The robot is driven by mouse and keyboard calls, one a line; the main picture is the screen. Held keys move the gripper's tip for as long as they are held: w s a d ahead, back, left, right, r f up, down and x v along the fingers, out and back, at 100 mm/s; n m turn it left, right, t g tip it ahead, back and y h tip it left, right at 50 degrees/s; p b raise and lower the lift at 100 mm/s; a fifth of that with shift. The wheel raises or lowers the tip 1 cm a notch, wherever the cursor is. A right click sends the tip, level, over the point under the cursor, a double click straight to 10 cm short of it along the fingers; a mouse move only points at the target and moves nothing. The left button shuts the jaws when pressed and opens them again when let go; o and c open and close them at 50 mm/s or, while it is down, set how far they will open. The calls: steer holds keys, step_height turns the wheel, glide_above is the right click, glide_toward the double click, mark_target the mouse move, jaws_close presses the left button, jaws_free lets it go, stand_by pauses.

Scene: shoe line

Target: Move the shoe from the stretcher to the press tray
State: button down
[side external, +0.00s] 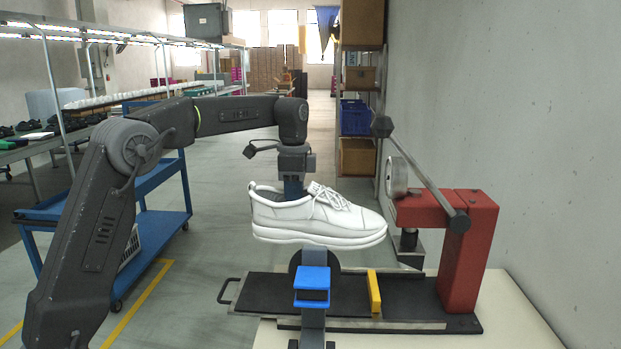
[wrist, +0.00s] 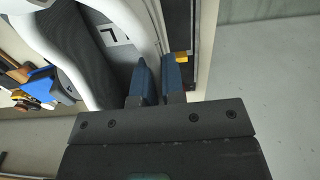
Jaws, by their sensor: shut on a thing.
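The white lace-up shoe (side external: 318,220) hangs level in the air, toe to the right. My gripper (side external: 293,190) is shut on the shoe's collar wall from above. In the wrist view its blue fingers (wrist: 156,82) close on the white rim of the shoe (wrist: 62,50), with the inside and a letter mark showing. The black press tray (side external: 258,289) lies lower, with a visible gap under the sole. A stand with a blue top (side external: 312,285), seemingly the stretcher, rises in front of the tray and hides part of it; it is empty.
The red press (side external: 470,240) stands at the tray's right end, its lever (side external: 425,175) slanting above the toe side. A yellow block (side external: 374,291) stands upright across the tray. A blue cart (side external: 155,215) is behind my arm. The grey wall is at right.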

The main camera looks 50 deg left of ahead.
steer(key=shift+n, duration=0.3)
steer(key=shift+w+a+f, duration=0.15)
steer(key=shift+a+f, duration=0.45)
steer(key=shift+f, duration=2.3)
steer(key=shift+w+a+f, duration=0.15)
steer(key=shift+a+f, duration=0.5)
steer(key=shift+f, duration=2.2)
steer(key=shift+w+a+f, duration=0.15)
steer(key=shift+a+f, duration=0.45)
steer(key=shift+f, duration=2.3)
steer(key=shift+f, duration=0.5)
steer(key=c, duration=1.1)
jaws_free()
steer(key=shift+c, duration=0.2)
